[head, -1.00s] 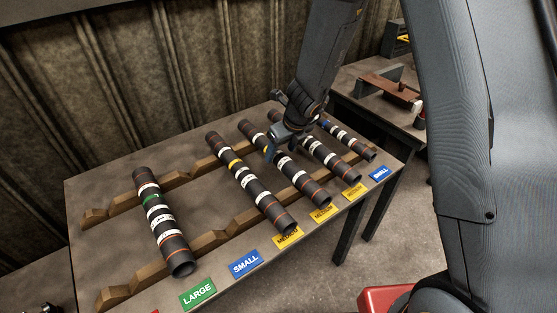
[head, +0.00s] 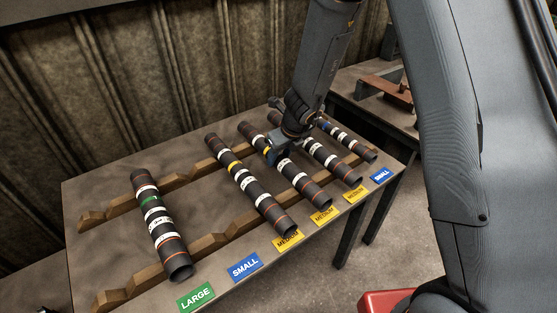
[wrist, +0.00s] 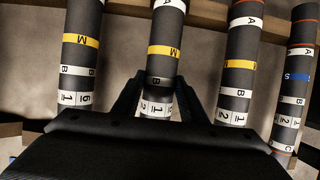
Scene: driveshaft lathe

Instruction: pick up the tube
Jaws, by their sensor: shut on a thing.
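Several dark tubes with white label bands lie side by side on wooden rack rails. My gripper (head: 276,153) is shut on the middle of the three yellow-banded medium tubes (head: 311,191). In the wrist view the fingers (wrist: 158,98) stand on either side of this tube (wrist: 165,28), just below its yellow M band. The tube still lies along the rails with its neighbours. Part of it is hidden by my gripper and wrist.
Medium tubes lie close on the left (head: 270,200) and right (head: 345,172). A blue-banded small tube (head: 362,150) is at the far right, a green-banded large tube (head: 160,225) at the left. The rail (head: 205,240) is empty above the left SMALL sign (head: 245,266).

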